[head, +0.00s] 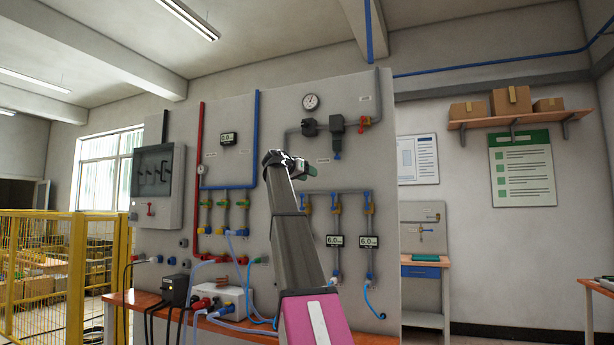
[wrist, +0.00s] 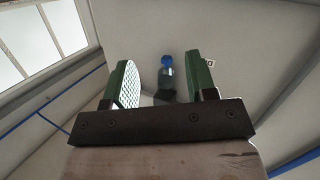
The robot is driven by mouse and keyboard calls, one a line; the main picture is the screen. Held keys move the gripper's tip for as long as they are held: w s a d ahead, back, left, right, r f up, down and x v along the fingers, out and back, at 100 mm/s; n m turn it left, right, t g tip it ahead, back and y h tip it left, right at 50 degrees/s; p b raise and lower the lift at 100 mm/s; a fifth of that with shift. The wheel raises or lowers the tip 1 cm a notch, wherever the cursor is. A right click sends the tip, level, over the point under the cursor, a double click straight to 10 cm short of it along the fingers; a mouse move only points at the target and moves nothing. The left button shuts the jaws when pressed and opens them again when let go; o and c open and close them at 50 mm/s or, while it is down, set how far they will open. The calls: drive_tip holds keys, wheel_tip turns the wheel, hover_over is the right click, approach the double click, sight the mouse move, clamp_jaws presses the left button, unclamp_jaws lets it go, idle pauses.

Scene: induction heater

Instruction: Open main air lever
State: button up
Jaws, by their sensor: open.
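A red lever (head: 364,123) sits on the grey air pipe at the upper right of the panel, right of a dark filter unit (head: 337,126). It looks to be the main air lever; its exact angle is too small to tell. My gripper (head: 303,168) is below and left of it in the head view, apart from it. In the wrist view my gripper (wrist: 162,85) has its two green fingers spread with a gap between them. A dark part with a blue end (wrist: 167,70) shows beyond that gap, probably the filter unit. The red lever cannot be made out there.
A round gauge (head: 310,101) is above the pipe. A yellow fence (head: 75,265) stands at left.

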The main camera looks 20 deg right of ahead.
drive_tip(key=c, duration=0.5)
drive_tip(key=shift+d, duration=0.4)
clamp_jaws()
drive_tip(key=d+m+t+y, duration=0.4)
drive_tip(key=d+m+y, duration=0.7)
drive_tip(key=d, duration=0.7)
drive_tip(key=s+d+r+m+t+y, duration=0.3)
drive_tip(key=s+d+r+y, duration=0.4)
drive_tip(key=s+r, duration=0.25)
drive_tip(key=s+d+r+m+t+y, duration=0.35)
drive_tip(key=s+d+r+y, duration=0.4)
drive_tip(key=r, duration=0.25)
drive_tip(key=f+x, duration=0.1)
drive_tip(key=x, duration=1.2)
drive_tip(key=shift+g, duration=0.45)
